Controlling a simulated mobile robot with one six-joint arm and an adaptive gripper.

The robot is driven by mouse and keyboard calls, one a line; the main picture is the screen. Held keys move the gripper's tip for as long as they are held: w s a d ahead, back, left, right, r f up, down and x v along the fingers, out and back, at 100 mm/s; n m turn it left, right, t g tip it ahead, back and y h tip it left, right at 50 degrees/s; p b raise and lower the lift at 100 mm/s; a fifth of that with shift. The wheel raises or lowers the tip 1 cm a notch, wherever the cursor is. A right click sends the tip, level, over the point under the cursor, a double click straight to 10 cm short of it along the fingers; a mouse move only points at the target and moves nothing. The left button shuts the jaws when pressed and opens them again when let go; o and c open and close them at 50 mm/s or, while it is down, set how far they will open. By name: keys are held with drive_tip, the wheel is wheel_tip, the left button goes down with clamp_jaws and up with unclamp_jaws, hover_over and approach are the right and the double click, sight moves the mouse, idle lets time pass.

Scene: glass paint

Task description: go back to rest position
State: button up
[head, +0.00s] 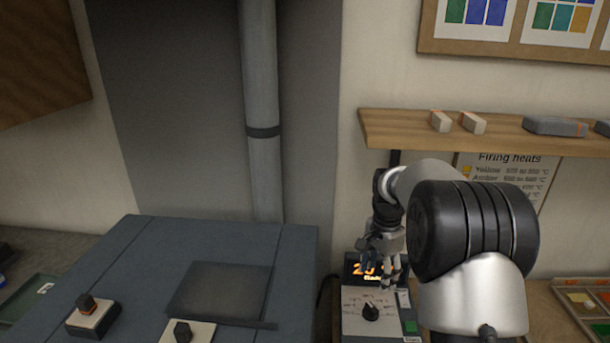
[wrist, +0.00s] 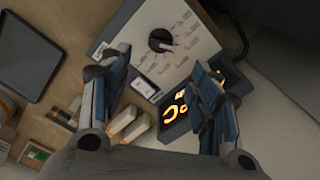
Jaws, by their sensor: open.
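My gripper (head: 384,262) is in front of the wall, below the shelf and over a control box with a dial. In the wrist view my gripper (wrist: 160,95) has its two fingers spread apart with nothing between them. The control box (head: 352,303) has a lit orange display, partly hidden behind the fingers, and a black dial (head: 371,311). In the wrist view the box's pale panel (wrist: 185,30) and dial (wrist: 160,40) show beyond the fingertips, and the lit display (wrist: 178,112) is beside the right finger.
A wooden shelf (head: 400,128) with several small blocks runs above the arm. A blue-grey kiln-like unit (head: 150,255) with a dark square plate (head: 222,291) and two knobbed pieces fills the left. A sectioned tray (head: 585,325) sits at lower right. A grey pipe (head: 262,100) rises behind the unit.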

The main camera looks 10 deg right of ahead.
drive_tip(key=s+a+r+n+t+b, duration=0.1)
drive_tip(key=s+a+r+n, duration=0.3)
drive_tip(key=s+r, duration=0.35)
drive_tip(key=s+a+r+n+t+b, duration=0.1)
drive_tip(key=s+a+r+n, duration=0.25)
drive_tip(key=s+r, duration=0.4)
drive_tip(key=s+a+f+n+t, duration=0.1)
drive_tip(key=s+a+f+n, duration=0.1)
drive_tip(key=s, duration=0.7)
drive_tip(key=s+a+f+n+t, duration=0.1)
drive_tip(key=s+f+n, duration=0.2)
drive_tip(key=s, duration=0.6)
drive_tip(key=shift+a+n+t+b, duration=0.3)
drive_tip(key=shift+a+n+b, duration=0.1)
drive_tip(key=shift+n, duration=0.35)
drive_tip(key=shift+d, duration=0.1)
